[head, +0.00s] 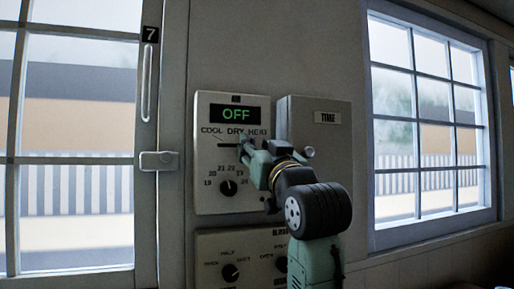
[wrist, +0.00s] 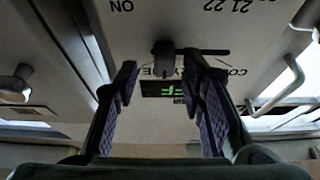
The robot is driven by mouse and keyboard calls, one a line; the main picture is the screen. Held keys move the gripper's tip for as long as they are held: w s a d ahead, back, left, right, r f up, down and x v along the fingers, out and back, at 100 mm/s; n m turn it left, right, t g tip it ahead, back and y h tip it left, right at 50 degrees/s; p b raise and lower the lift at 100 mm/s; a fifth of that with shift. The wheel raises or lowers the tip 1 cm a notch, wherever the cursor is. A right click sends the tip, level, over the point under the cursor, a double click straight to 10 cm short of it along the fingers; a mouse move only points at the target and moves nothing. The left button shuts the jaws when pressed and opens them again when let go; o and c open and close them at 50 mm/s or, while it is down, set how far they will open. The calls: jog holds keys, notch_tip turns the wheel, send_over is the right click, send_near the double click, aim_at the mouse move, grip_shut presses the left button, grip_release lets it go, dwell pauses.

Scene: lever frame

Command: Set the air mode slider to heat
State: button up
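The air mode slider is on a white wall panel (head: 214,187) under the labels COOL, DRY and HEAT. In the wrist view, which sees the panel upside down, its dark knob (wrist: 163,58) sits at the left of the visible slot (wrist: 212,52), toward the HEAT side and away from COOL. In the head view my gripper (head: 246,143) hides the knob; part of the slot shows at its left. In the wrist view my gripper (wrist: 160,70) is open, one finger on each side of the knob, the right one nearer. Contact is unclear.
A green display (head: 239,113) reads OFF above the slider. A temperature dial (head: 228,188) is below it. A grey box labelled TIME (head: 328,117) stands close on the right. Another panel with dials (head: 225,245) is below. Windows flank the panels.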

jog(key=v, duration=1.2)
